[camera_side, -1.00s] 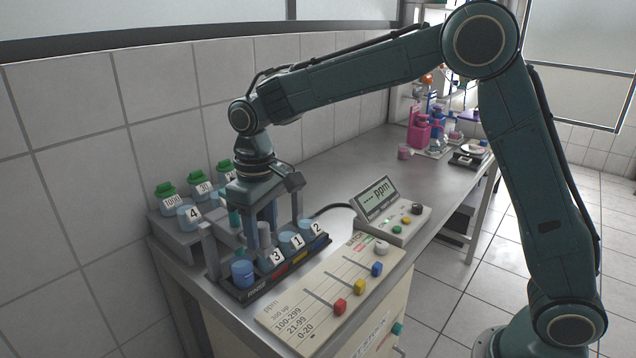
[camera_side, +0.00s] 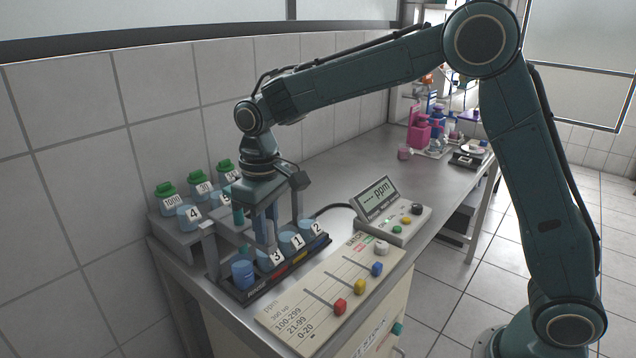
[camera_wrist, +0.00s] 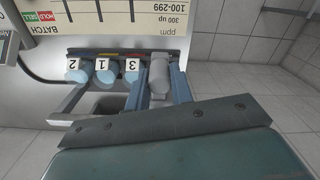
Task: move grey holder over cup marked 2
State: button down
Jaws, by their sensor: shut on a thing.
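The grey holder (camera_wrist: 159,76) shows in the wrist view as a short grey cylinder between my two fingers. My gripper (camera_wrist: 161,70) is shut on it. In the side view my gripper (camera_side: 262,238) points down over the left part of the black rack, and its fingers largely hide the holder. The cup marked 2 (camera_side: 309,229) sits at the far right end of the rack; in the wrist view it is the leftmost cup (camera_wrist: 77,72). Cups 1 (camera_side: 292,242) and 3 (camera_side: 270,259) stand between it and my gripper. The holder is beside cup 3, apart from cup 2.
A grey frame (camera_side: 208,240) stands around the rack. A blue jar (camera_side: 243,274) sits at the rack's left end. Green-capped bottles and cup 4 (camera_side: 189,217) stand behind. A slider panel (camera_side: 325,305) lies in front, and a ppm meter (camera_side: 385,205) is to the right.

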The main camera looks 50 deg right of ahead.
jog(key=d, duration=2)
jog(key=shift+d, duration=0.3)
jog(key=c, duration=1.4)
grip_release()
jog(key=shift+d, duration=0.15)
jog(key=shift+o, duration=1)
jog(key=shift+a+r, duration=0.1)
jog(key=shift+a, duration=0.1)
notch_tip(320, 180, up, 14)
jog(key=shift+s, duration=0.1)
